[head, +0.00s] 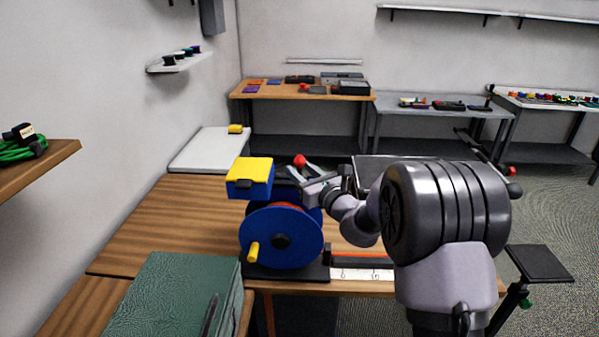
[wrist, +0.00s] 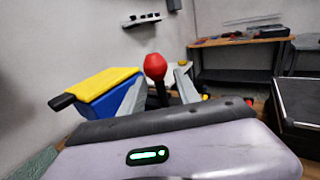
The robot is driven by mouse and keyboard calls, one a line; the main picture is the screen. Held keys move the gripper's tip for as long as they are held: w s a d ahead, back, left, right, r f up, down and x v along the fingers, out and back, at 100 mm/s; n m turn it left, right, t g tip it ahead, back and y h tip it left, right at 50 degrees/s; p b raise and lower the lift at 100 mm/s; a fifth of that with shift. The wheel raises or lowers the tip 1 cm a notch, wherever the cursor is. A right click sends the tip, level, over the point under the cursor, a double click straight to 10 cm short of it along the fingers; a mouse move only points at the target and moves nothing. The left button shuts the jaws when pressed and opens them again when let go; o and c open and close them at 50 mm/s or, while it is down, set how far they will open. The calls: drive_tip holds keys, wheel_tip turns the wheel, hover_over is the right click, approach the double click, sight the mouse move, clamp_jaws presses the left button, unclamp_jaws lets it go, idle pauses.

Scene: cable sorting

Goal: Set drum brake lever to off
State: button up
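The cable drum (head: 282,236) has blue flanges and a yellow crank handle, and stands at the front of the wooden bench. The brake lever with a red ball knob (head: 300,160) rises behind the drum; its knob (wrist: 155,66) and dark stem also show in the wrist view. My gripper (head: 297,174) is beside the lever. In the wrist view my gripper (wrist: 159,87) is open, with the stem appearing between its two grey fingers. I cannot tell whether either finger touches the lever. The lever's base is hidden.
A blue box with a yellow top (head: 249,178) sits just left of the gripper, above the drum. A dark green case (head: 178,295) stands at the front left. A white board (head: 210,150) lies at the back left. The bench left of the drum is clear.

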drive_tip(key=shift+w+a, duration=0.2)
drive_tip(key=shift+w, duration=0.2)
clamp_jaws()
drive_tip(key=shift+r, duration=0.1)
idle(1.1)
